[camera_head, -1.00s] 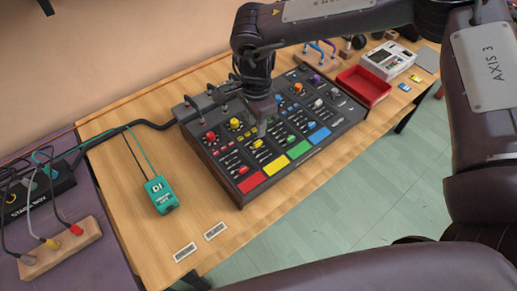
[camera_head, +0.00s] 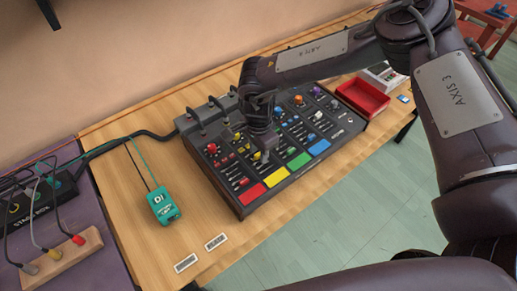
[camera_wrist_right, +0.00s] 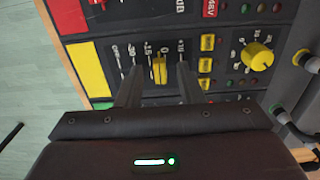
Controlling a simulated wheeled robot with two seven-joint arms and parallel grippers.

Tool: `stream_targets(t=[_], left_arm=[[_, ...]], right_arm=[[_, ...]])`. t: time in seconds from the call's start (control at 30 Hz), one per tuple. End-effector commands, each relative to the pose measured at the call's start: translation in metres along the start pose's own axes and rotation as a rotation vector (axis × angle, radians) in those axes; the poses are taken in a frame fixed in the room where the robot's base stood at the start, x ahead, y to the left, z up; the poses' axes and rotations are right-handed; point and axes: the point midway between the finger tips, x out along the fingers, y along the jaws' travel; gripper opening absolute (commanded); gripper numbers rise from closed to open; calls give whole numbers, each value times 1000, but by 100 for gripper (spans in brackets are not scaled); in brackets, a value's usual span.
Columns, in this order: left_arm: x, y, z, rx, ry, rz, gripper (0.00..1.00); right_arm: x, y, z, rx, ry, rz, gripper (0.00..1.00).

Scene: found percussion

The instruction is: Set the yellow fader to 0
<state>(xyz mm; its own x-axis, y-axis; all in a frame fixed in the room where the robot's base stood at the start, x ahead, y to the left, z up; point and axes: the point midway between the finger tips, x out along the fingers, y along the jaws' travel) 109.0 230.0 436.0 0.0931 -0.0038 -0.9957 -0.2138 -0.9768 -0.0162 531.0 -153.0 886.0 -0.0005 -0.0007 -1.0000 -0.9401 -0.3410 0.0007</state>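The yellow fader (camera_wrist_right: 160,68) shows in the right wrist view as an upright yellow cap on a printed scale. It stands beside the 0 mark, between the -15 mark and the +10 mark. My right gripper (camera_wrist_right: 157,78) is open, with one dark finger on each side of the cap and a visible gap on both sides. In the head view my right gripper (camera_head: 264,152) points down over the yellow channel of the mixer (camera_head: 241,205) and hides part of it. My left gripper is not in view.
A yellow pad (camera_wrist_right: 88,68) and a yellow knob (camera_wrist_right: 257,56) lie on either side of the fader. A red tray (camera_head: 362,98) stands to the mixer's right. A teal box (camera_head: 162,204) with cables stands to its left. The wood in front is mostly clear.

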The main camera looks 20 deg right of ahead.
Motion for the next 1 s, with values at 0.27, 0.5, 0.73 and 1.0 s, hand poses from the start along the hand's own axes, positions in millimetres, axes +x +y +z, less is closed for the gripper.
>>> stream_targets(t=[0.27,0.5,0.73,1.0], left_arm=[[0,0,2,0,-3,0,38],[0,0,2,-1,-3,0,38],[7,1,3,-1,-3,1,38],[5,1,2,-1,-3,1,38]], right_arm=[[0,0,0,0,0,0,5],[0,0,0,0,0,0,0],[0,-8,0,0,-1,-2,0],[-1,-7,0,0,-1,-2,22]])
